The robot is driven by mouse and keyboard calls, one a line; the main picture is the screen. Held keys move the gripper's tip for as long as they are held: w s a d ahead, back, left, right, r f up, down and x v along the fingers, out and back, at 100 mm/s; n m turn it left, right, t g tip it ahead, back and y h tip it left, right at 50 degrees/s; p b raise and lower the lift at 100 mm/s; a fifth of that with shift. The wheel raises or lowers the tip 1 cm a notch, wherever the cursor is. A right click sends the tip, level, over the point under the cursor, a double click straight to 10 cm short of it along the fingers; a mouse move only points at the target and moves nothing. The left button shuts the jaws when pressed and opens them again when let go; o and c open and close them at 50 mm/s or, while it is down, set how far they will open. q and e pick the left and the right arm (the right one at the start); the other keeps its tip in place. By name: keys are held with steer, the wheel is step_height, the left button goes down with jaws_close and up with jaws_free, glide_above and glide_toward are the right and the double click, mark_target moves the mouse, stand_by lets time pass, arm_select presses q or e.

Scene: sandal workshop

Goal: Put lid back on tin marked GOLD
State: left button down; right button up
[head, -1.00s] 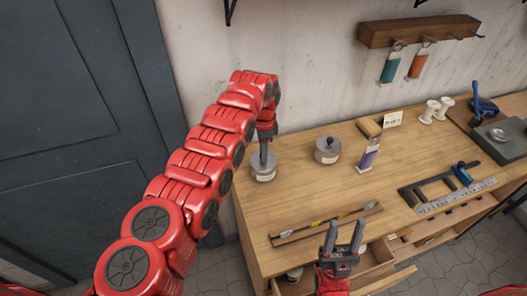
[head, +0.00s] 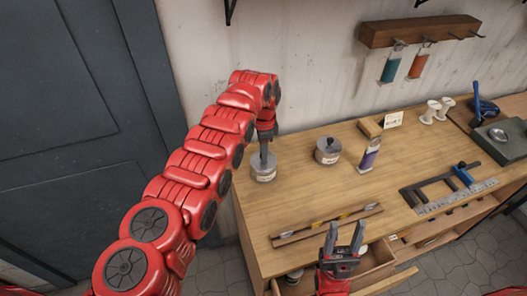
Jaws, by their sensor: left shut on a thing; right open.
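A round grey tin (head: 263,174) with a pale label stands at the left end of the wooden bench. My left gripper (head: 264,153) reaches down onto its top and is shut on the lid there; the fingers hide most of the lid, and I cannot tell whether it is fully seated. A second grey tin (head: 327,155), with a lid and dark knob on it, stands to the right. The label writing is too small to read on either tin. My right gripper (head: 345,238) is open and empty above the bench's front edge, over an open drawer.
A purple-labelled tube (head: 369,155) stands right of the second tin. A wooden tray with a thin tool (head: 327,225) lies near the front edge. A dark frame tool (head: 440,186) and a ruler (head: 457,196) lie at right. The open drawer (head: 375,263) juts out in front.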

arm_select(q)
steer(key=shift+s+f+b, duration=0.15)
steer(key=shift+s+b, duration=0.2)
steer(key=shift+b, duration=0.4)
stand_by(0.3)
steer(key=c, duration=0.6)
jaws_free()
steer(key=shift+o, duration=0.4)
steer(key=o, duration=0.4)
steer(key=shift+o, duration=0.2)
steer(key=shift+r, duration=3.45)
